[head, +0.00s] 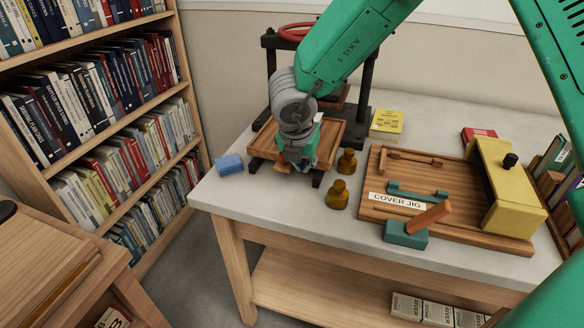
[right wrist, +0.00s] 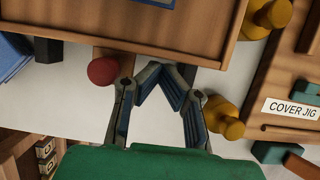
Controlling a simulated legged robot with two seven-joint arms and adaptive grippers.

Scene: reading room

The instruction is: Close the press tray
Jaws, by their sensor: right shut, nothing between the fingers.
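The wooden press tray (head: 262,141) sits at the front of the dark press (head: 271,64), sticking out over the table toward me. In the right wrist view the tray's front wall (right wrist: 130,50) runs across the top, with a red knob (right wrist: 103,71) near it. My right gripper (head: 299,162) is over the tray's front edge in the head view and hides part of it. In the right wrist view its fingers (right wrist: 165,76) meet at the tips, empty, close to the tray's front wall and right of the red knob. Whether they touch the wall I cannot tell. My left gripper is out of view.
A blue block (head: 229,164) lies left of the tray. Two amber bottle-like pieces (head: 338,195) stand to its right. Further right is the cover jig board (head: 450,218) with a yellow block (head: 507,185). A yellow book (head: 387,122) lies behind. A bookcase (head: 100,110) stands at left.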

